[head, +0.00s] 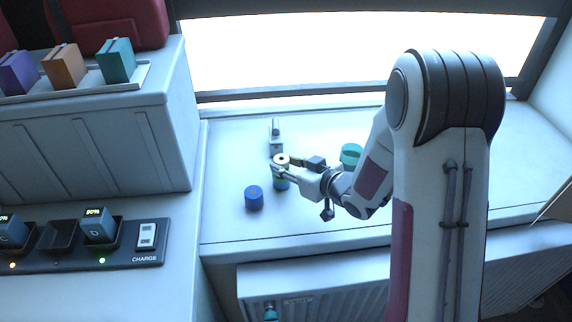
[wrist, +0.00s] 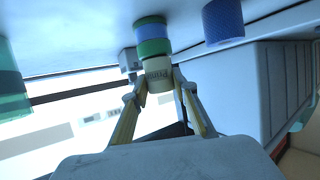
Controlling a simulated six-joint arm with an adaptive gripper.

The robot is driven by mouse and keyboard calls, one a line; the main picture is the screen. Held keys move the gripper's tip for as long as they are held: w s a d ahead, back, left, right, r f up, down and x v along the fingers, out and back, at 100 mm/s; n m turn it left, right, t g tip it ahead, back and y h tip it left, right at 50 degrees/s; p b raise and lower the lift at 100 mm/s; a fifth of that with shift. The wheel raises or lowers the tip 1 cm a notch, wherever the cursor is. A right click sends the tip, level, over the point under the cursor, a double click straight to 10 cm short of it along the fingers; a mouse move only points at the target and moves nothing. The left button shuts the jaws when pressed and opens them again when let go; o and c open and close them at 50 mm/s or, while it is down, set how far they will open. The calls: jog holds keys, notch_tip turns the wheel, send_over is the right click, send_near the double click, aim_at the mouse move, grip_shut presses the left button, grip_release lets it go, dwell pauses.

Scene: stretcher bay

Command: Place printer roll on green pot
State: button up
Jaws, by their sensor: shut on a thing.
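The cream printer roll (head: 282,159), a short ring with a dark centre, is between the fingers of my gripper (head: 279,167), which is shut on it. In the wrist view, the roll (wrist: 159,76) shows dark lettering and sits between the fingertips (wrist: 158,84). That view is upside down, with the worktop at its top. Directly below the roll is a green band (wrist: 155,47), the green pot by its look, with blue and green bands under it. The roll appears upright and in line with this stack; I cannot tell whether its weight rests there.
A blue cylinder (head: 254,198) stands front left of the stack on the worktop (head: 230,150). A small grey object (head: 276,136) stands behind it, and a teal cup (head: 351,154) to the right. A charger strip (head: 70,245) is at the far left.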

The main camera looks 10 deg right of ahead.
jog(key=shift+f, duration=0.1)
jog(key=o, duration=1.1)
jog(key=shift+s+d+r, duration=0.35)
jog(key=shift+s+r, duration=0.05)
jog(key=shift+s, duration=0.1)
jog(key=v, duration=1)
jog(key=shift+s+d+r, duration=0.1)
jog(key=shift+s, duration=0.2)
